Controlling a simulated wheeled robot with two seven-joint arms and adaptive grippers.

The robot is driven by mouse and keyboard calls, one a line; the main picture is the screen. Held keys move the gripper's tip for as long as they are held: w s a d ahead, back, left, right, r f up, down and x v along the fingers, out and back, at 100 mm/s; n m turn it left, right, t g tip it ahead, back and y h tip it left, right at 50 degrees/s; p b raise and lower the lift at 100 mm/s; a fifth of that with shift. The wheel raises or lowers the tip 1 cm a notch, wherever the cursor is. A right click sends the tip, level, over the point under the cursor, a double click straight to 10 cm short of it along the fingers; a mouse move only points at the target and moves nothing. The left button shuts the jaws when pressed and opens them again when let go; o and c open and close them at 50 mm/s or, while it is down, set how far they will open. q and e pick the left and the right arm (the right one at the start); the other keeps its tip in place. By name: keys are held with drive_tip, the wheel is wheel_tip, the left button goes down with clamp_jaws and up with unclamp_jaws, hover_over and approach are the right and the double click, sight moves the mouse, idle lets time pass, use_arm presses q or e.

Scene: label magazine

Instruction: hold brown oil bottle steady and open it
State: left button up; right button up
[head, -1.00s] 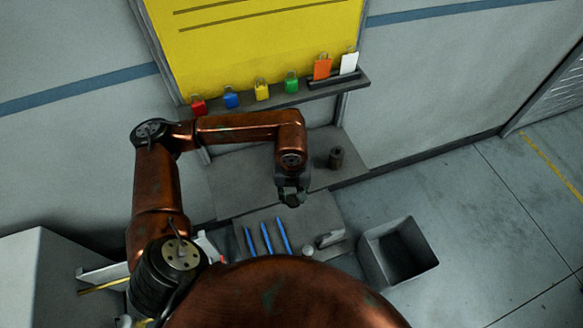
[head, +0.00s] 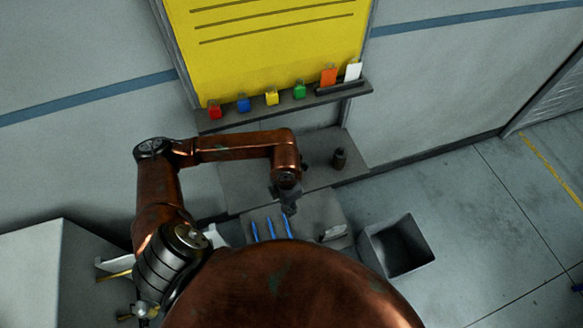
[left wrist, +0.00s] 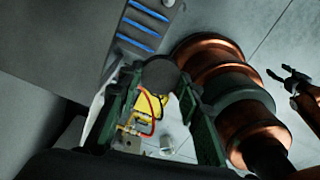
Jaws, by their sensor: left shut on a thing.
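My left gripper (head: 289,208) is above the grey table near the blue strips, shown small. In the left wrist view its two green-lined fingers (left wrist: 158,105) are closed about a dark, round-ended thing (left wrist: 160,72). I take this for the brown oil bottle seen end on; its colour and cap are unclear. My right gripper (left wrist: 284,78) shows at the right edge of the left wrist view, with its fingers apart and empty, away from the held thing. It is not seen in the head view.
A dark cylindrical thing (head: 339,158) stands on the back ledge. Blue strips (head: 270,228) lie on the table. An open grey bin (head: 370,250) stands at the right.

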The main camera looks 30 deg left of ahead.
use_arm(q)
drive_tip(key=w+a+f, duration=0.2)
drive_tip(key=w+f, duration=0.1)
drive_tip(key=w+a+f, duration=0.3)
drive_tip(key=w, duration=0.1)
drive_tip(key=w+a+f, duration=0.2)
drive_tip(key=w+f, duration=0.1)
drive_tip(key=shift+w+a+f, duration=0.1)
drive_tip(key=shift+w+a, duration=0.3)
drive_tip(key=shift+w+a+f, duration=0.15)
drive_tip(key=shift+w+f, duration=0.1)
drive_tip(key=shift+f, duration=0.2)
drive_tip(key=shift+f+p, duration=0.35)
drive_tip(key=shift+f, duration=1.1)
drive_tip(key=shift+f, duration=0.2)
drive_tip(key=o, duration=1.3)
drive_tip(key=shift+r, duration=0.15)
